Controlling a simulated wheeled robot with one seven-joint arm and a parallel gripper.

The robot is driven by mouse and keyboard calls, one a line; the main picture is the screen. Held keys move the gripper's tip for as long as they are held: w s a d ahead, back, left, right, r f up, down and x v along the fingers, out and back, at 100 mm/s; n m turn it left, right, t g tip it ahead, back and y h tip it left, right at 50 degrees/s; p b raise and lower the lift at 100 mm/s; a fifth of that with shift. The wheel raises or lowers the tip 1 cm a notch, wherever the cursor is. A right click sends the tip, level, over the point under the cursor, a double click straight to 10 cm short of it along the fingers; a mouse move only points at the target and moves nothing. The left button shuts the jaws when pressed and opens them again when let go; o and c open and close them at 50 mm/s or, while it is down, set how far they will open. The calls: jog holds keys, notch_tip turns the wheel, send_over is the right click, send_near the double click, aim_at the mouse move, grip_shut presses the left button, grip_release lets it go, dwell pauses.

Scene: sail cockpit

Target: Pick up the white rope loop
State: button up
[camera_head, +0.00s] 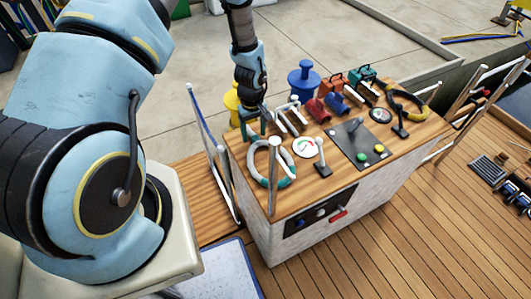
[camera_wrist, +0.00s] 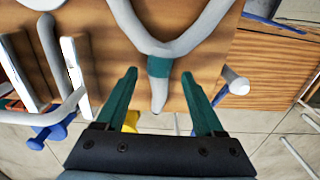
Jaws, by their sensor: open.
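The white rope loop (camera_head: 252,160) with teal bands lies at the near left end of the wooden console top. In the wrist view, its two grey-white strands (camera_wrist: 205,27) meet at a teal band, and a short pointed tail reaches towards my gripper. My gripper (camera_head: 252,124) is open over the console's left edge, beside the loop's far side. In the wrist view, the teal fingers (camera_wrist: 160,100) stand apart, with the tail in the gap between them in the picture. I see no contact with either finger. The loop's far part is cut off in the wrist view.
White rails (camera_head: 213,150) stand at the left side.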

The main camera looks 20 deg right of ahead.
jog(key=shift+f, duration=0.4)
grip_shut()
dwell(0.4)
